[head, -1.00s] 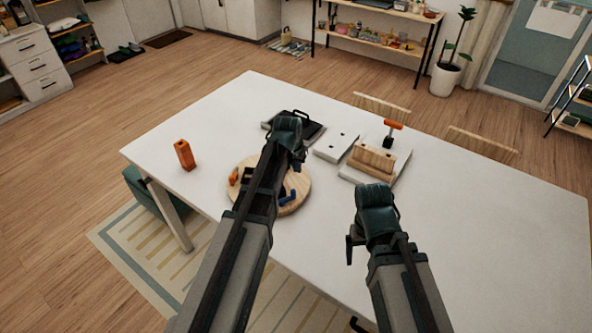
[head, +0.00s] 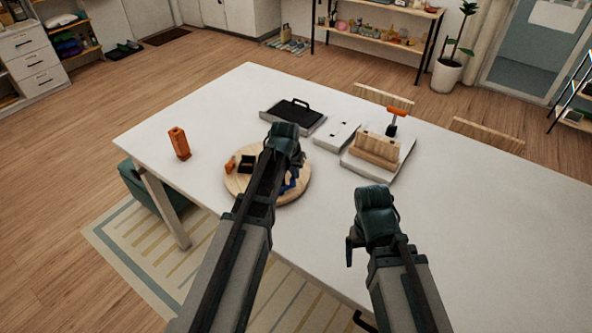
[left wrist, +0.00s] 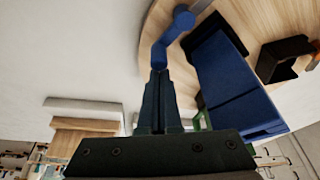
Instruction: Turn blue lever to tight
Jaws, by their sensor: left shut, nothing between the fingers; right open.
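The blue lever (left wrist: 180,24) is on a round wooden board (head: 303,192), which lies on the white table. In the left wrist view its bent arm runs down to the tips of my left gripper (left wrist: 158,78). The fingers are shut with nothing between them; the tips are at or touching the lever's end. A larger blue block (left wrist: 225,80) sits just right of the fingers. In the head view the blue part (head: 290,181) is partly hidden by my left arm. My right gripper (head: 350,252) hangs open and empty at the table's near side, away from the board. No tight mark is readable.
An orange block (head: 179,144) stands left of the board; a small orange piece (head: 230,165) and a black piece (left wrist: 285,58) are on it. Behind are a black case (head: 294,112), a white box (head: 337,135) and a wooden block (head: 376,148). The table's right side is clear.

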